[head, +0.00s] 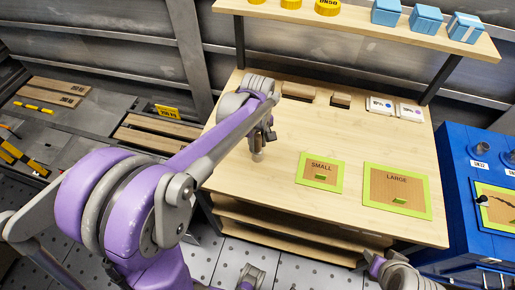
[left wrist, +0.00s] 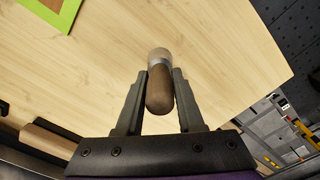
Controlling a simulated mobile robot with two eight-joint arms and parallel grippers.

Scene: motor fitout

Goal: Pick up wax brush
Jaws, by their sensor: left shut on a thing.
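The wax brush (left wrist: 159,90) has a rounded brown wooden handle and a pale grey collar. In the left wrist view it sits between the two dark fingers of my left gripper (left wrist: 157,95), which is shut on it. In the head view my left gripper (head: 262,137) points down over the left part of the wooden workbench (head: 285,133). A small end of the brush (head: 257,155) shows below the fingers. The brush's far end is hidden, and I cannot tell whether it touches the bench top.
The bench holds green-framed SMALL (head: 321,164) and LARGE (head: 397,183) panels, brown blocks (head: 298,91) and white labelled cards (head: 381,105). A shelf (head: 354,29) with blue boxes hangs above. A blue cabinet (head: 457,180) stands right. The bench's middle is clear.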

